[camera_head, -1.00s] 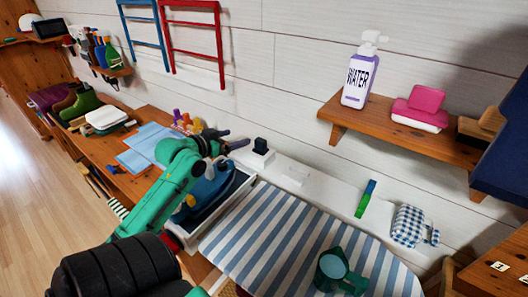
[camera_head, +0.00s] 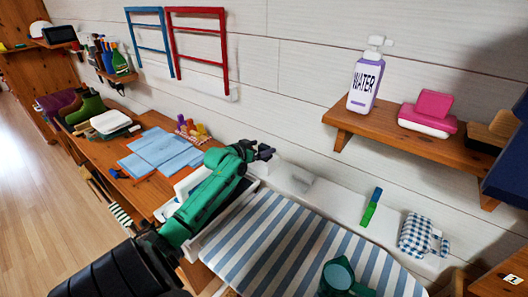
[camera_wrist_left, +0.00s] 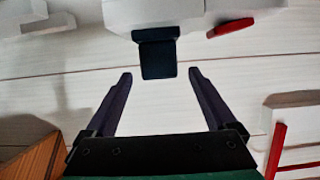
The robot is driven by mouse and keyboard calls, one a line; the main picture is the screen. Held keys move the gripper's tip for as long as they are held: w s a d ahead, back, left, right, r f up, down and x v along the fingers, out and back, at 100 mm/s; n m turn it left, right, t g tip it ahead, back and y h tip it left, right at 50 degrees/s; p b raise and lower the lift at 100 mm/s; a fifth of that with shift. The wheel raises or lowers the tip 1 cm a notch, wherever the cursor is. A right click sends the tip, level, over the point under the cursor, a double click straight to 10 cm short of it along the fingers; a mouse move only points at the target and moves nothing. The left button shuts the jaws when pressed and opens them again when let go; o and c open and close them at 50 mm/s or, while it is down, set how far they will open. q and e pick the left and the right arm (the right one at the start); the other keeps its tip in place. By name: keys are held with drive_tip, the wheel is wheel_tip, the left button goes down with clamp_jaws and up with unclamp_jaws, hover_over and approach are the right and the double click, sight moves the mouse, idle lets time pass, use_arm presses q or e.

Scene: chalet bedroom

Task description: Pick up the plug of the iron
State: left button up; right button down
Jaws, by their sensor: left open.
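The plug (camera_wrist_left: 158,55) is a small dark navy block at a white box-shaped fitting (camera_wrist_left: 160,15) in the left wrist view. My left gripper (camera_wrist_left: 160,75) is open and empty. Its two dark fingers point at the plug, one on each side of its line, and the plug sits just beyond the fingertips. In the head view my left gripper (camera_head: 263,153) is by the white wall behind the striped board and hides the plug. My right gripper is not in view.
A blue-and-white striped ironing board (camera_head: 300,245) lies in front of the wall. A wooden shelf (camera_head: 400,133) holds a water bottle (camera_head: 365,80) and a pink brush (camera_head: 428,112). A checked cloth item (camera_head: 418,233) and a green-blue item (camera_head: 371,208) are at right.

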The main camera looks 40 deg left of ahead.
use_arm(q)
drive_tip(key=x, duration=0.2)
drive_tip(key=shift+w+f, duration=0.15)
drive_tip(key=shift+w, duration=0.05)
drive_tip(key=shift+s, duration=0.15)
drive_tip(key=c, duration=0.9)
clamp_jaws()
